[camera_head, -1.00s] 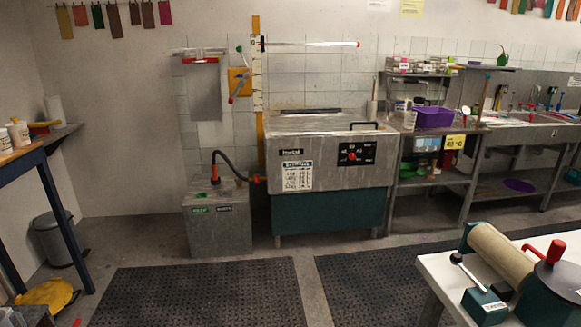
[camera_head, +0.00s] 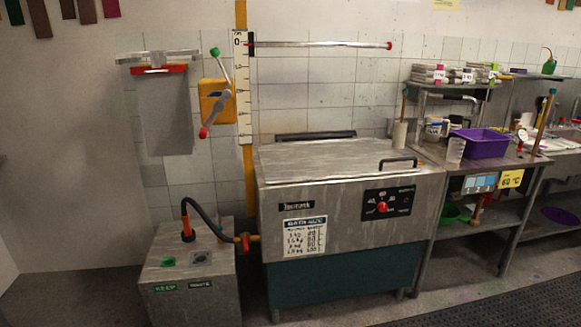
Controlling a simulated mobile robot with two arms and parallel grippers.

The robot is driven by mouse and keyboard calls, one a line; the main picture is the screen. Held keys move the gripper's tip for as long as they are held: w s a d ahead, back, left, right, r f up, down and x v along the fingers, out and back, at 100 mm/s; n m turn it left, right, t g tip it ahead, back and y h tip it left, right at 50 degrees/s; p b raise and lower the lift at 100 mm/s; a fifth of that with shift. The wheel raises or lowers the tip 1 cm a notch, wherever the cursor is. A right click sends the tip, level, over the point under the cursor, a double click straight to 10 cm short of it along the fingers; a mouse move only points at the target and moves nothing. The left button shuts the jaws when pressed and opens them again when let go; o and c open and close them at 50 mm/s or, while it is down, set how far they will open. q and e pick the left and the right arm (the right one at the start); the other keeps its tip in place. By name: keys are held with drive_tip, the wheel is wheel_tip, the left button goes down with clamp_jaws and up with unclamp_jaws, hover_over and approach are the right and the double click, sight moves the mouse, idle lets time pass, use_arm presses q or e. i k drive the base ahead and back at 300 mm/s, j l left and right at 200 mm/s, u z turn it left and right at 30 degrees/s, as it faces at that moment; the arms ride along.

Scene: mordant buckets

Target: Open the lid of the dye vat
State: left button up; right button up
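The dye vat (camera_head: 340,217) is a grey metal box on a dark teal base, with a control panel and red knob on its front. Its flat lid (camera_head: 320,158) is shut on top. A black handle (camera_head: 398,162) stands on the lid's right side. A dark bar lies along the lid's back edge. Neither of my grippers shows in the head view.
A grey box (camera_head: 190,278) with a dark hose (camera_head: 205,216) stands left of the vat. A horizontal rod (camera_head: 320,44) extends above the vat from a yellow post. A shelf with a purple tub (camera_head: 480,142) stands close on the right. Floor is free in front, with a black mat (camera_head: 490,308).

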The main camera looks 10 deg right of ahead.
sight(299, 157)
drive_tip(key=i+l+z, duration=0.2)
drive_tip(key=i+z, duration=0.2)
drive_tip(key=i, duration=0.3)
drive_tip(key=i+z, duration=0.4)
drive_tip(key=i, duration=0.35)
